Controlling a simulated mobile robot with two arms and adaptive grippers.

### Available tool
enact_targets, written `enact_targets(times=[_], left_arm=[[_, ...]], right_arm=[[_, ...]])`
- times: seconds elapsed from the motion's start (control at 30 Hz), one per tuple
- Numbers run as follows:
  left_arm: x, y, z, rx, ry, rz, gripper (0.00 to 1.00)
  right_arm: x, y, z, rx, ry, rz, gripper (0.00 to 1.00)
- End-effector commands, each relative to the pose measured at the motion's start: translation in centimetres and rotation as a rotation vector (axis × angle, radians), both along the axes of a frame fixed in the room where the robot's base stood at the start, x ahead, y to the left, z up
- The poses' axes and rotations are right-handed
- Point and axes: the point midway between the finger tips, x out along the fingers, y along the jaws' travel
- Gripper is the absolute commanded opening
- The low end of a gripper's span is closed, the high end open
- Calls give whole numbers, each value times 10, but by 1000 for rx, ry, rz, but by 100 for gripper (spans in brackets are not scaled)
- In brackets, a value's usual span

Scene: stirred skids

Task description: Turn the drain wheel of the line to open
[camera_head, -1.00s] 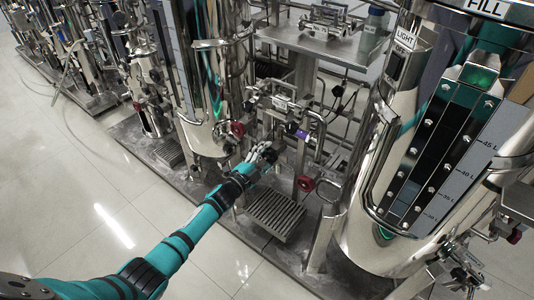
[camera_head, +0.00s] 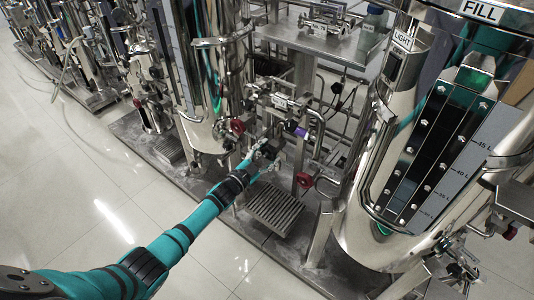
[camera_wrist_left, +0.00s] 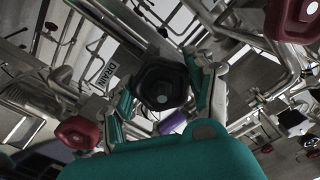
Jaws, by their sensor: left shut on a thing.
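The black drain wheel (camera_wrist_left: 163,88) sits in the middle of the left wrist view, beside a pipe tag reading DRAIN (camera_wrist_left: 103,80). My left gripper (camera_wrist_left: 163,97) has one finger on each side of the wheel and is shut on it. In the head view my left gripper (camera_head: 262,152) reaches low into the pipework between two steel vessels. The wheel is small and dark there, partly covered by the fingers. How far the wheel is turned cannot be told. My right gripper is not in view.
Red knobs stand close by, one to the left (camera_head: 237,126) and one to the right (camera_head: 304,180). A purple part (camera_head: 297,129) is near the hand. A grated tray (camera_head: 275,212) lies below. A large vessel (camera_head: 380,215) blocks the right; the floor at left is clear.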

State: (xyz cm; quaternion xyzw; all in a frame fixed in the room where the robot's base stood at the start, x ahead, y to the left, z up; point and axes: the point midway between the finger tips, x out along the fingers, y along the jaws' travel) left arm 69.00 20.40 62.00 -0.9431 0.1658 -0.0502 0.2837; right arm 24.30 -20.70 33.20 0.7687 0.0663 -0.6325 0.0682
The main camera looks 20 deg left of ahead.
Motion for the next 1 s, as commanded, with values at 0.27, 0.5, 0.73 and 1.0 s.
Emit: enact_targets(times=[0.27, 0.5, 0.73, 1.0], left_arm=[[-1, 1, -3, 2, 6, 2, 23], [-1, 1, -2, 2, 3, 1, 80], [-1, 0, -1, 2, 2, 0, 80], [-31, 11, -3, 4, 3, -1, 80]], right_arm=[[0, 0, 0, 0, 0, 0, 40], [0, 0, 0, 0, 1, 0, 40], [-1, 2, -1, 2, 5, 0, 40], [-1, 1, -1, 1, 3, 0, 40]])
